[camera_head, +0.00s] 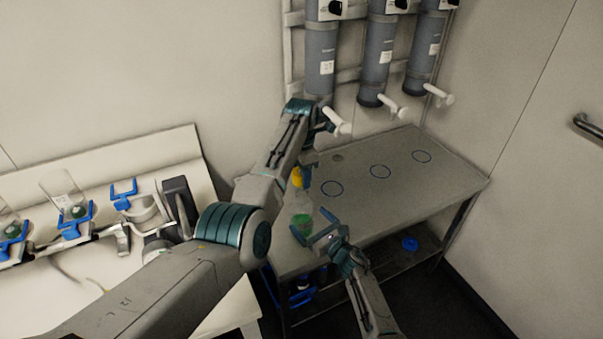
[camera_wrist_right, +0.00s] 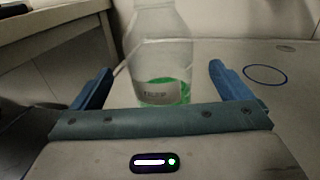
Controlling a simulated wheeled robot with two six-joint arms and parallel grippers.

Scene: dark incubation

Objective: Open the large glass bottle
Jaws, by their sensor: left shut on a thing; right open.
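The large glass bottle (camera_head: 302,204) stands upright on the grey metal table, with green liquid at its bottom. A yellow cap (camera_head: 297,178) shows at its top; I cannot tell whether it still sits on the neck. My left gripper (camera_head: 303,170) is shut on the yellow cap, its fingers partly hidden by my arm. My right gripper (camera_head: 316,229) is open in front of the bottle. In the right wrist view the bottle (camera_wrist_right: 158,55) stands between and beyond the two blue fingers, with a label facing me; its top is cut off.
The metal table (camera_head: 400,195) has dark blue rings and is clear to the right. Grey cylinders (camera_head: 321,60) with white handles hang on the wall above. A white bench (camera_head: 100,270) with flasks and blue clamps stands at the left. A blue item (camera_head: 410,243) lies on the lower shelf.

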